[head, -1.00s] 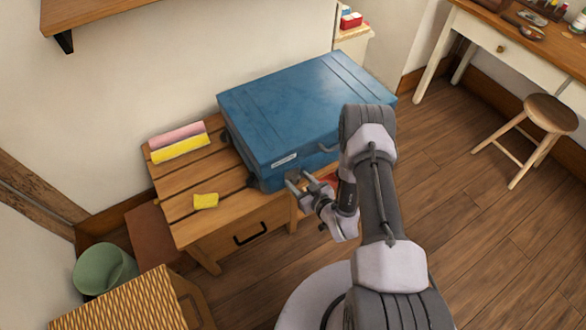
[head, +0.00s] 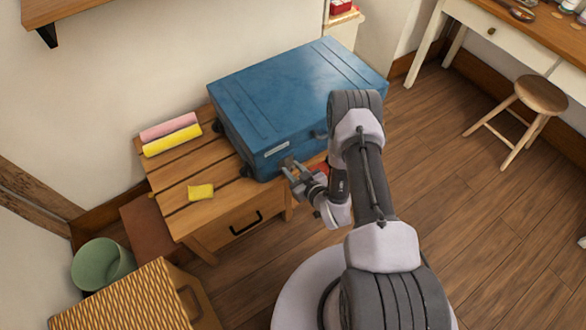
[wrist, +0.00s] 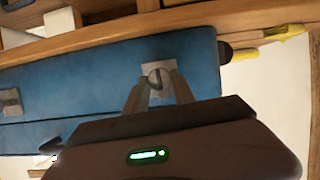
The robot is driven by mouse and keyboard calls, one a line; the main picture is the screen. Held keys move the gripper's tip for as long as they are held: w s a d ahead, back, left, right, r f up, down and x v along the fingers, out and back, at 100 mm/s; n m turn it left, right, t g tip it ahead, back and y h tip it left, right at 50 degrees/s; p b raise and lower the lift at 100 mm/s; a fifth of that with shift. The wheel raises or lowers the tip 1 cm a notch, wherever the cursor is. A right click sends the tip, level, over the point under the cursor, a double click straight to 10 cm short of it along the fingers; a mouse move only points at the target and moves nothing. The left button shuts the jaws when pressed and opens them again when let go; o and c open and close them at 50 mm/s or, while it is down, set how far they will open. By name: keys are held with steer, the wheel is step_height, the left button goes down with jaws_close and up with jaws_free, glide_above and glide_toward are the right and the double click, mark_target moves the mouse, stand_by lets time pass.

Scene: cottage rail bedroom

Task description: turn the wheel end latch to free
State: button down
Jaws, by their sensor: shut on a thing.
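The blue suitcase (head: 300,95) lies flat on a slatted wooden bench, and its front side also shows in the wrist view (wrist: 90,80). The wheel end latch (wrist: 157,78) is a small grey plate with a rounded turning piece on that side, near a dark wheel (wrist: 226,52). My gripper (wrist: 156,88) is shut on the latch's turning piece, one finger on each side. In the head view my gripper (head: 290,167) is at the suitcase's near side, close to its left corner, and covers most of the latch. A second grey latch (wrist: 10,102) is at the wrist view's left edge.
The bench (head: 175,180) holds a yellow cloth (head: 201,191) and pink (head: 168,126) and yellow (head: 172,140) rolls. A green bin (head: 102,265) and woven-topped box (head: 125,300) stand at lower left. A stool (head: 540,95) stands right; floor between is clear.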

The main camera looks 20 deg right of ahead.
steer(key=n+h+p, duration=0.2)
steer(key=n, duration=0.1)
steer(key=shift+a+r+n+t, duration=0.15)
steer(key=shift+a+n+t, duration=0.15)
steer(key=shift+t, duration=0.1)
steer(key=n+t+h+p, duration=0.1)
steer(key=n+p, duration=0.2)
steer(key=shift+a+h, duration=0.15)
steer(key=shift+h, duration=0.25)
steer(key=n+t+p, duration=0.1)
steer(key=n+t+h+p, duration=0.1)
steer(key=n, duration=0.1)
steer(key=shift+f+n, duration=0.3)
steer(key=shift+f, duration=0.05)
steer(key=shift+f+n+t, duration=0.2)
steer(key=shift+n+t, duration=0.4)
steer(key=shift+n, duration=0.8)
steer(key=c, duration=1.1)
jaws_free()
steer(key=shift+s, duration=0.1)
